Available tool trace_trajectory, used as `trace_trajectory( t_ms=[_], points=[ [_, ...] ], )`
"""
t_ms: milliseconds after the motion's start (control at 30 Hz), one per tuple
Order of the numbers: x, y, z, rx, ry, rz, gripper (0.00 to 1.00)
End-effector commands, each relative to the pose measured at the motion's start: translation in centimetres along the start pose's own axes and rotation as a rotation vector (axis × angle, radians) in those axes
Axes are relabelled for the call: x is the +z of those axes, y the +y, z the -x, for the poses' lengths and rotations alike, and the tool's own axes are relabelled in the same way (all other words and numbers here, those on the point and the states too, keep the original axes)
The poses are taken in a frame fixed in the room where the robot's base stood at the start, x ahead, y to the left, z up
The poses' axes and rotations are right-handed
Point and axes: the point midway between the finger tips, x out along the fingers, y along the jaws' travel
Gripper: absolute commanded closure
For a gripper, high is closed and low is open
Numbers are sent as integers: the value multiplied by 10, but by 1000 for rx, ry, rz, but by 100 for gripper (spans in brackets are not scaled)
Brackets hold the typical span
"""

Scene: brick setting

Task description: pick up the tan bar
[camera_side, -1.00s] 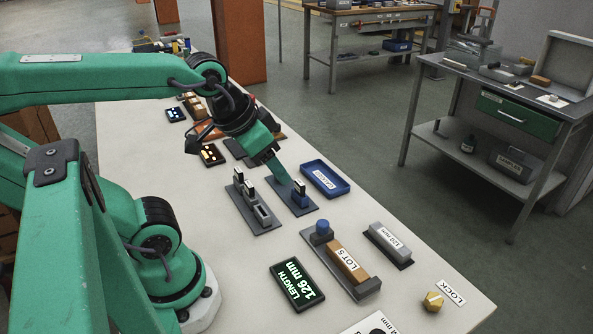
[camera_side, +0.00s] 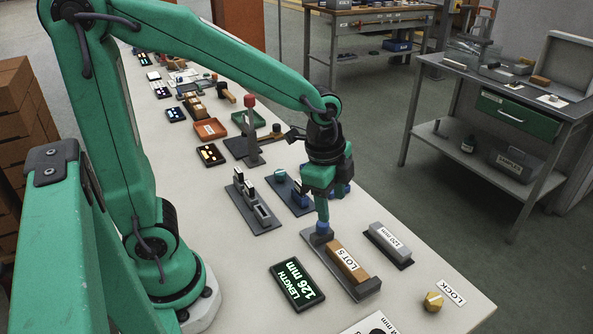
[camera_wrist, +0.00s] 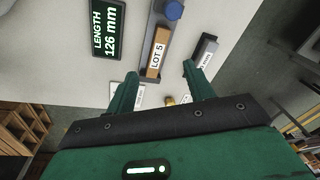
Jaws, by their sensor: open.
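The tan bar (camera_side: 337,249), labelled LOT 5, lies on a grey fixture (camera_side: 370,287) with a blue knob (camera_side: 323,229) at its far end. In the wrist view the bar (camera_wrist: 157,53) shows ahead of my fingers, with the blue knob (camera_wrist: 173,10) at the top. My gripper (camera_side: 322,214) points down near the knob end in the side view, hiding part of that end. In the wrist view my gripper (camera_wrist: 160,69) is open, its two fingers apart on either side of the bar's line. Nothing is held between them.
A LENGTH display (camera_side: 297,284) reading 126 mm lies left of the fixture. A grey 120 mm block (camera_side: 389,241) stands on its right. A yellow knob (camera_side: 433,301) by a LOCK label sits near the table's right edge. Slotted holders (camera_side: 252,207) stand behind.

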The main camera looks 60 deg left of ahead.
Motion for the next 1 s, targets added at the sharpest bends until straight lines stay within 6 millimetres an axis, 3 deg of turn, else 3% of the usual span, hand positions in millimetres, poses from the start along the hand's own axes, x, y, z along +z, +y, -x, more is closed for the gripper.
trace_trajectory(
  t_ms=[200,400,767,1000],
  points=[
    [-21,-1,-41,79,-44,-266,47],
    [-32,0,-68,127,-60,-437,47],
    [-36,2,-78,144,-64,-500,47],
    [-34,4,-95,147,-66,-498,47]
  ],
)
